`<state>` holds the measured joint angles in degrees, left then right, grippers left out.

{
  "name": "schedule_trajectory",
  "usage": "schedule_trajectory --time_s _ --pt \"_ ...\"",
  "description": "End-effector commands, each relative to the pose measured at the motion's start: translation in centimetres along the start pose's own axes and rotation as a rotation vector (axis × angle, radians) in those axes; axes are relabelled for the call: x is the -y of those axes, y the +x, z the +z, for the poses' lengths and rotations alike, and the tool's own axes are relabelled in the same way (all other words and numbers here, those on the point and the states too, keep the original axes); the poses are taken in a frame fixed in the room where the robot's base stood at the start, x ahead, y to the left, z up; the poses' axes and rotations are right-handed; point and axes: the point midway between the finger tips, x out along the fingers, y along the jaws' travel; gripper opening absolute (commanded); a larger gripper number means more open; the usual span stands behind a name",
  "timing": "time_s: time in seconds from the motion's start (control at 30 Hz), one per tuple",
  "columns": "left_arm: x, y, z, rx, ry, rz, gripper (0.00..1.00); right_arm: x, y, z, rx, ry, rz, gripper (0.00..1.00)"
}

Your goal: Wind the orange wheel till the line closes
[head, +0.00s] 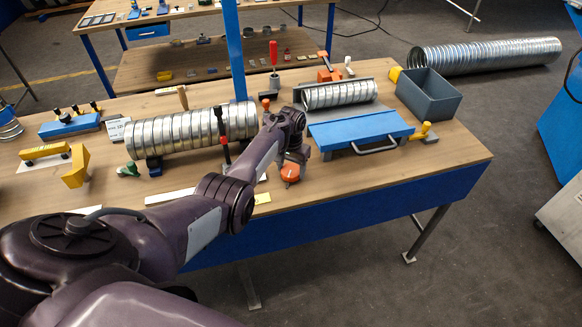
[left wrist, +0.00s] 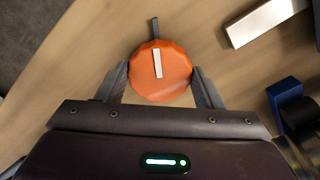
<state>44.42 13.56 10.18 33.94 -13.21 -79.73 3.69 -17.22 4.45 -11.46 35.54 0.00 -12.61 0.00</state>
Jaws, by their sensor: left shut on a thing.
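The orange wheel (left wrist: 160,80) is a faceted knob with a white bar mark on its top; in the left wrist view the mark points nearly up the picture. A grey pointer or tab (left wrist: 155,28) sticks out beyond its upper edge. My left gripper (left wrist: 161,82) is shut on the wheel, one finger on each side. In the head view the wheel (head: 291,172) shows at the front of the bench, under my left gripper (head: 292,165). What the task calls the line cannot be told apart for sure. My right gripper is not in view.
A spiral duct (head: 180,134) lies on the bench left of my wrist. A shorter duct (head: 340,93) lies behind a blue plate with a handle (head: 362,130). A grey bin (head: 428,95) stands at the right. A red-handled clamp (head: 219,125) stands close to my arm.

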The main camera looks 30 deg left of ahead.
Motion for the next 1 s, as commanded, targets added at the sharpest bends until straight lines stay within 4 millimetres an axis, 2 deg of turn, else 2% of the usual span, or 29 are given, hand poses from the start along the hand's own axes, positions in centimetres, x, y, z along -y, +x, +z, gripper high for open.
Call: schedule_trajectory --time_s 0.2,0.5,1.0 --pt "0.11 -0.18 -0.16 -0.005 0.195 -0.001 0.38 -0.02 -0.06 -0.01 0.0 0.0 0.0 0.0" --pt "0.05 -0.18 -0.2 -0.006 0.398 -0.001 0.38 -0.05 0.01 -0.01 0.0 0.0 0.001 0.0" --pt "0.05 -0.2 -0.21 -0.007 0.51 -0.001 0.38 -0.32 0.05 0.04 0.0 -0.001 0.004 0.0"
